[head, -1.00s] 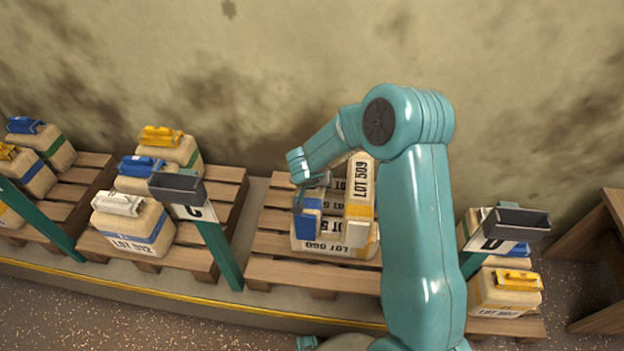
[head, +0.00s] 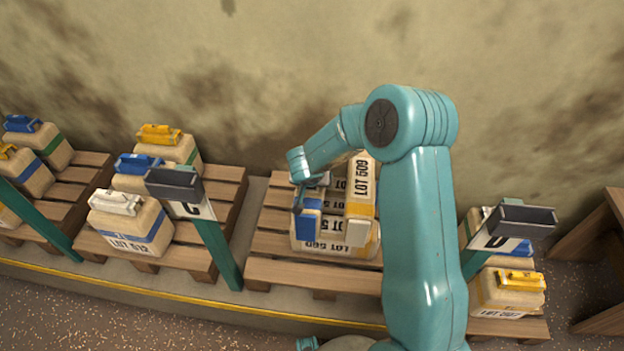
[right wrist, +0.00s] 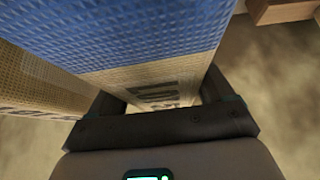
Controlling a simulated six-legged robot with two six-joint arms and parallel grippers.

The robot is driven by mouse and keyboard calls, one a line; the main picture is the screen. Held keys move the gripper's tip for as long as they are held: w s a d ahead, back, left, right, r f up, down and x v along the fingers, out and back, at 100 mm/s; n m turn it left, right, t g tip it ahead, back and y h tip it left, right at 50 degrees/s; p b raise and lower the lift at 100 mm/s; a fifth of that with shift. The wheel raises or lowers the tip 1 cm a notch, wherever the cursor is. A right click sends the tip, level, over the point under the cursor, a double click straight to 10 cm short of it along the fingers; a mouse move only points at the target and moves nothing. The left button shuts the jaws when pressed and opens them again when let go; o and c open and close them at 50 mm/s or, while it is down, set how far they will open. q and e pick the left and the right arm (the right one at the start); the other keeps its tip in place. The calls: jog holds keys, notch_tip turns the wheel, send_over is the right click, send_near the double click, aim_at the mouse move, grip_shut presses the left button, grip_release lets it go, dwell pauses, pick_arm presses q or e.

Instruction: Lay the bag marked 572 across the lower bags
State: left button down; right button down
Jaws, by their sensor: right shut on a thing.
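A cream bag with a blue band (head: 309,222) is at the left of the stack on the middle pallet. My right gripper (head: 312,186) reaches down to it from above and is shut on it; the fingers are partly hidden. In the right wrist view this blue-banded bag (right wrist: 150,40) sits between the gripper fingers (right wrist: 168,103). Its printed number is not readable, so I cannot confirm 572. Lower bags (head: 325,247), one marked LOT 560, lie beneath. A bag marked LOT 509 (head: 361,190) lies across them at the right. Whether the held bag touches those below is unclear. My left gripper is not seen.
A sign post with a grey tray (head: 175,185) stands left of the stack, another (head: 525,220) at the right. Loaded pallets (head: 185,258) flank the middle one. A wall rises behind. The middle pallet's left boards (head: 275,220) are bare.

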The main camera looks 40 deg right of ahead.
jog(key=shift+r, duration=0.15)
grip_release()
jog(key=shift+s, duration=0.1)
jog(key=p+v, duration=0.2)
jog(key=v, duration=1.4)
jog(key=shift+r, duration=0.2)
